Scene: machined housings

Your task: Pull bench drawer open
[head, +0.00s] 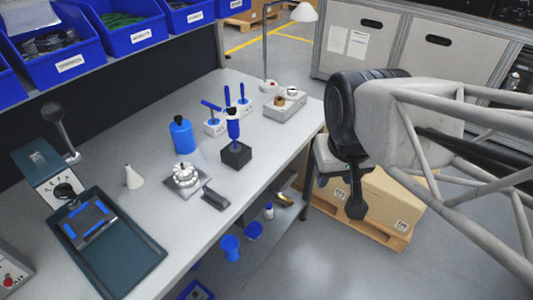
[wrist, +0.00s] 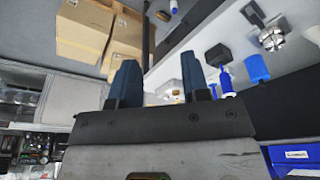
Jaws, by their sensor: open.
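The grey workbench (head: 150,178) fills the left and middle of the head view, and its pale top also shows in the wrist view (wrist: 225,35). I cannot make out a bench drawer or its handle in either view; below the bench's front edge I see an open lower shelf (head: 262,240). My gripper (head: 340,196) hangs to the right of the bench's far right corner, apart from it, pointing down in front of the cartons. In the wrist view its two dark fingers (wrist: 158,78) are spread with nothing between them.
Cartons (head: 375,205) on a pallet stand behind and below my gripper. Grey cabinets (head: 400,50) with black handle slots stand at the back. The bench top holds a blue bottle (head: 181,136), a blue-handled tool (head: 235,140) and a dark tray (head: 125,255). Floor at lower right is clear.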

